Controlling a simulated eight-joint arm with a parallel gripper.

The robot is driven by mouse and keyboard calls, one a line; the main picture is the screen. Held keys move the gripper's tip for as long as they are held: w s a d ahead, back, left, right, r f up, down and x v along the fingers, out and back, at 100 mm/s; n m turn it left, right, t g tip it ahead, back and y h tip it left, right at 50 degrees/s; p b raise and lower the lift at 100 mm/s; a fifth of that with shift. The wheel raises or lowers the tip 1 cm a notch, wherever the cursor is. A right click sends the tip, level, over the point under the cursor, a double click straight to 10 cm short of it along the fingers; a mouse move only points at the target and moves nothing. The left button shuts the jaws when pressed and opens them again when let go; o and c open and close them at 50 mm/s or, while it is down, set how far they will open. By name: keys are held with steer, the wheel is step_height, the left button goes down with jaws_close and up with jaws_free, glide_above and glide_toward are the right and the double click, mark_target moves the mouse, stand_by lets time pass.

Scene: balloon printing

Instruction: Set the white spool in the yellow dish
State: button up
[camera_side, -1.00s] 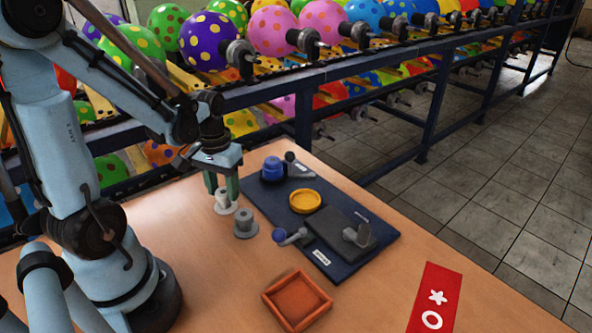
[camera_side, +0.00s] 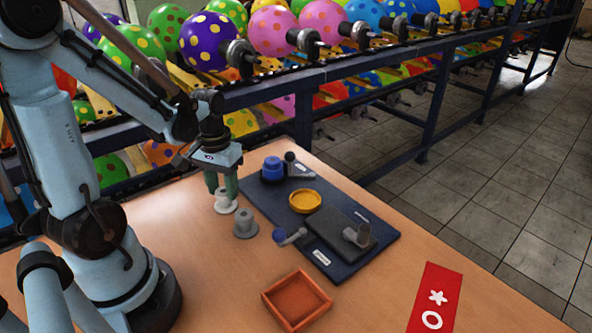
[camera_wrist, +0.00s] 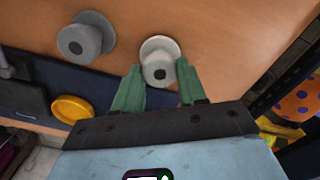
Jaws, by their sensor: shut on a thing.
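The white spool (camera_side: 225,203) stands upright on the wooden table, left of the dark blue board. In the wrist view the white spool (camera_wrist: 158,66) sits between my fingertips. My gripper (camera_side: 222,194) reaches down from above and is shut on it; the same gripper shows in the wrist view (camera_wrist: 158,76). The yellow dish (camera_side: 305,202) lies on the board, to the right of my gripper, and looks empty. It also shows at the lower left of the wrist view (camera_wrist: 72,108).
A grey spool (camera_side: 245,223) stands close beside the white one. The blue board (camera_side: 330,262) also bears a blue knob part (camera_side: 272,169), a dark block (camera_side: 340,233) and small levers. An orange tray (camera_side: 297,300) lies in front. A balloon rack (camera_side: 330,70) stands behind the table.

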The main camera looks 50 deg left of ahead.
steer(key=shift+r, duration=0.6)
steer(key=shift+r, duration=3.05)
steer(key=shift+w+d, duration=0.1)
steer(key=shift+w, duration=0.1)
steer(key=w+d+r+m, duration=0.1)
steer(key=w+d+m, duration=0.5)
steer(key=w+d, duration=0.65)
steer(key=shift+w+a+f, duration=0.2)
steer(key=shift+f, duration=0.55)
steer(key=shift+w+a+f, duration=0.2)
steer(key=shift+f, duration=0.5)
steer(key=shift+w+a+f, duration=0.2)
steer(key=shift+f, duration=0.55)
steer(key=shift+f, duration=1)
